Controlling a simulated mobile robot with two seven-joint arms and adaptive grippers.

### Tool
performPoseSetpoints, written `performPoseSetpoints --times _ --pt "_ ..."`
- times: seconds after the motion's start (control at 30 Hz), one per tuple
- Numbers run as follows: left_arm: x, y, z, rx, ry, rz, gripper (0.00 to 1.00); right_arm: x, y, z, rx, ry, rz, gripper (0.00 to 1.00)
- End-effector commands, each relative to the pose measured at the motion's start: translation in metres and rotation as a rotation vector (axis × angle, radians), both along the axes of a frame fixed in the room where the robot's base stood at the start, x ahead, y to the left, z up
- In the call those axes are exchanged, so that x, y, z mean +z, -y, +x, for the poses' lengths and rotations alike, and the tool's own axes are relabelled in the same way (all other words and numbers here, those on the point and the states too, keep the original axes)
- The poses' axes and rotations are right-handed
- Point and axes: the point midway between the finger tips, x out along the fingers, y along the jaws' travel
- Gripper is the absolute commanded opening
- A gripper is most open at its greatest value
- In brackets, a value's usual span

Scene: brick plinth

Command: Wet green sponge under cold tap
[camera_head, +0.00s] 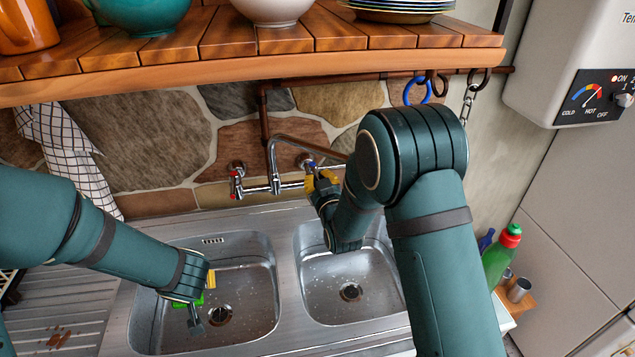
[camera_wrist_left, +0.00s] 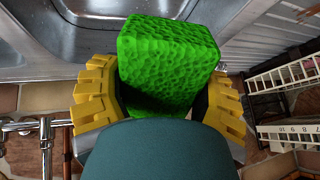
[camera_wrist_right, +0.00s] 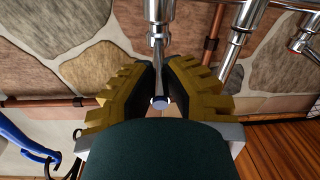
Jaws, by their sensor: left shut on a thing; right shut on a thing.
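The green sponge (camera_wrist_left: 170,60) is between the yellow fingers of my left gripper (camera_wrist_left: 165,105), which is shut on it. In the head view, my left gripper (camera_head: 203,297) is low over the left basin (camera_head: 250,283), and only slivers of the sponge (camera_head: 183,304) show. The cold tap (camera_head: 309,163) has a blue mark and is on the right of the wall mixer. My right gripper (camera_head: 322,184) is shut on the cold tap; its blue-tipped end (camera_wrist_right: 160,102) shows between the fingers. The spout (camera_head: 290,141) runs right behind my right arm, which hides its end. No water shows.
The right basin (camera_head: 345,275) is empty, with a few drops. The red-marked hot tap (camera_head: 236,180) is left of the spout. A wooden shelf (camera_head: 250,70) with crockery overhangs the sink. A green bottle (camera_head: 500,258) stands at the right.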

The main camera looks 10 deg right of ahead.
Motion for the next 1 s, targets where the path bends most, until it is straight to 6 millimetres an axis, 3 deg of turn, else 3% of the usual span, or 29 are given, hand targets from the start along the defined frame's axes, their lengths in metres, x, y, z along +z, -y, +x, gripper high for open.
performPoseSetpoints --times 0.13,0.5,0.6,0.63,1.0 --pt "-0.0133 0.0000 0.0000 0.000 0.000 0.000 0.32 0.0005 0.0043 0.0011 0.049 0.010 0.001 0.00" --pt "-0.0137 0.0000 0.0000 0.000 0.000 0.000 0.32 0.0035 0.0049 0.0009 0.070 0.010 -0.001 0.00" --pt "-0.0137 0.0000 0.0000 0.000 0.000 0.000 0.32 0.0036 0.0048 0.0009 0.070 0.011 -0.001 0.39" --pt "-0.0137 0.0000 0.0000 0.000 0.000 0.000 0.32 0.0033 0.0049 0.0008 0.070 0.010 -0.001 0.43" --pt "-0.0138 0.0000 -0.0001 0.000 0.000 0.000 0.32 0.0016 0.0058 -0.0036 0.068 0.005 -0.001 0.43"
